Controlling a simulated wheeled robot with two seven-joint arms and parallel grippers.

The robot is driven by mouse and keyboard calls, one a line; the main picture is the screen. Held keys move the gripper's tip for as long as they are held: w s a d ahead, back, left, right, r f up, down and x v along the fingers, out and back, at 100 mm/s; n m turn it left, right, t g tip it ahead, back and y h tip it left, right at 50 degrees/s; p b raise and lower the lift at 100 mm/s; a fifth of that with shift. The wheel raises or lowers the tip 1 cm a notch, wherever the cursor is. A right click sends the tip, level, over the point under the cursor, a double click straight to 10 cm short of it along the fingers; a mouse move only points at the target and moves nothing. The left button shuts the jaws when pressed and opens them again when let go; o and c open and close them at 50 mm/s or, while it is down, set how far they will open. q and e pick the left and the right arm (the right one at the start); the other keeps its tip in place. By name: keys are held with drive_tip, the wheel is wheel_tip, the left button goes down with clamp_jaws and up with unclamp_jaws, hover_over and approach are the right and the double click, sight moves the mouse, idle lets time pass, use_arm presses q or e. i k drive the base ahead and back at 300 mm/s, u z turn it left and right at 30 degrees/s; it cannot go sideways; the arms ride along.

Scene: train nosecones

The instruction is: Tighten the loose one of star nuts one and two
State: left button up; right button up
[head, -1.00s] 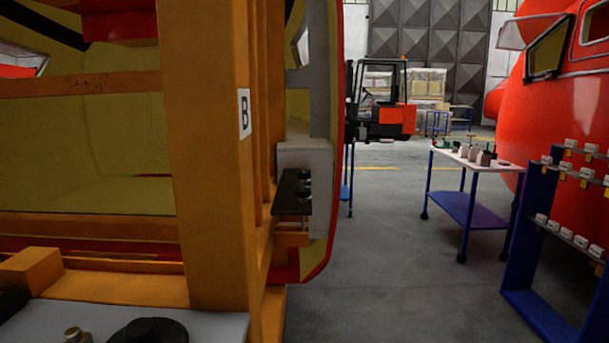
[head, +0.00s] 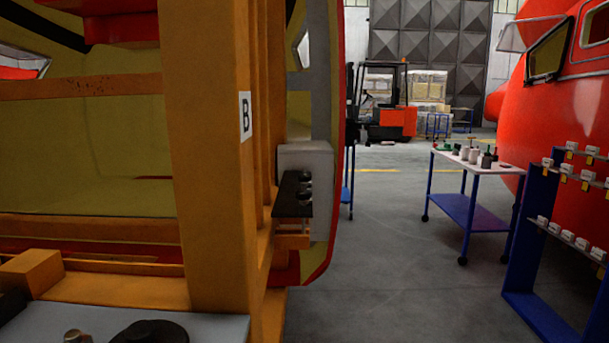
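Two dark knobs (head: 305,187) stand one behind the other on a black plate on the side of the orange frame. They may be star nuts, but their numbers and whether either is loose cannot be made out. A black round knob (head: 150,331) lies on a grey-blue surface at the bottom left, cut by the picture's edge, with a small metal fitting (head: 75,336) beside it. Neither of my grippers is in view.
An orange post (head: 215,150) marked B stands close in front. A white-topped trolley (head: 470,163) with several small items and a blue rack (head: 530,235) stand at right. A forklift (head: 390,115) is farther back. Grey floor (head: 390,265) between them is clear.

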sight(303, 196)
drive_tip(key=k, duration=0.5)
drive_tip(key=z, duration=1)
drive_tip(key=i, duration=1.95)
drive_tip(key=u, duration=2.35)
